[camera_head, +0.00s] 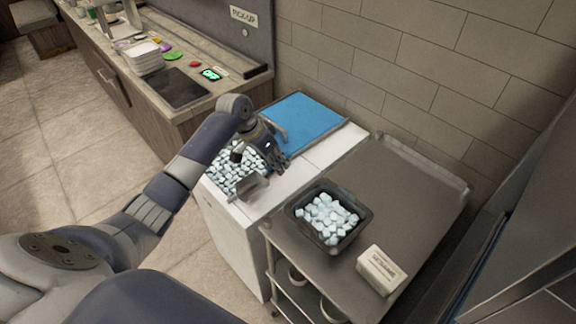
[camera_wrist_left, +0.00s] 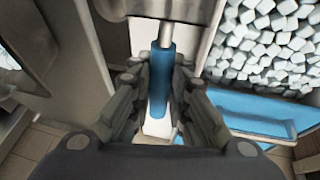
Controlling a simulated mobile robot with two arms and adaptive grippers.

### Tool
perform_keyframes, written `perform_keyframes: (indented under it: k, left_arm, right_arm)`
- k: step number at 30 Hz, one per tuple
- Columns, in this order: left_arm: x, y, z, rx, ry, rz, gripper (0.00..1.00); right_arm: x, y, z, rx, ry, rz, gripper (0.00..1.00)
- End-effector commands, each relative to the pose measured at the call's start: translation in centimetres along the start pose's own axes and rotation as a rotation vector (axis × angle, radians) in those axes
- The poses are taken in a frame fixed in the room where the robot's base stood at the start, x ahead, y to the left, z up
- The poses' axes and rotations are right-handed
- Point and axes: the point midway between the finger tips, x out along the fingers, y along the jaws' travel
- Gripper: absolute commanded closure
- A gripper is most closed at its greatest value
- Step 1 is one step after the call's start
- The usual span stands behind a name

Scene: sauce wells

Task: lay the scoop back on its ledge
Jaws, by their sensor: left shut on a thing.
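The scoop has a grey metal bowl (camera_head: 252,187) and a blue handle (camera_wrist_left: 159,80). My left gripper (camera_head: 270,160) is shut on the blue handle, with a finger on each side of it in the left wrist view (camera_wrist_left: 158,92). In the head view the bowl is at the near right corner of the ice well (camera_head: 228,173), beside the white ledge (camera_head: 292,184) of the ice chest. A white surface shows below the handle in the wrist view. I cannot tell whether the scoop touches it. My right gripper is not in view.
The blue lid (camera_head: 303,118) covers the back of the chest. A black tub (camera_head: 296,211) of ice cubes and a white labelled block (camera_head: 381,270) stand on a steel cart (camera_head: 405,190) to the right. A counter with trays stands behind left.

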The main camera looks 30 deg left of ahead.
Motion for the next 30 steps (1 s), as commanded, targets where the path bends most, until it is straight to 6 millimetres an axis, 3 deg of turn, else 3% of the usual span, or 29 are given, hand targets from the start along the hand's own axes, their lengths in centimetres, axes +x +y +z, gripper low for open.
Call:
perform_keyframes:
  k: [3,7,16,27,28,30]
  left_arm:
    - [0.9,0.9,-1.9,0.000,0.000,0.002,1.00]
    - [1.5,1.2,-2.5,0.001,0.000,-0.001,1.00]
    - [4.6,0.7,-1.3,-0.001,-0.001,0.000,1.00]
    - [5.1,0.5,-1.1,0.000,-0.001,-0.001,1.00]
    - [5.0,0.5,-1.1,0.000,-0.001,-0.002,0.77]
    - [5.0,0.5,-1.1,0.000,-0.001,-0.002,0.64]
  right_arm:
    - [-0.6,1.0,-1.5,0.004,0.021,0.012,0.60]
    - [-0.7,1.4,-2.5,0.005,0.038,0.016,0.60]
    - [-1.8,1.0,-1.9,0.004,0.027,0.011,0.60]
    - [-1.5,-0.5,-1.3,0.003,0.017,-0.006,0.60]
    - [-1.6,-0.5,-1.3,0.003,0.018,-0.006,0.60]
    - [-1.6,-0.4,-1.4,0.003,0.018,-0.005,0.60]
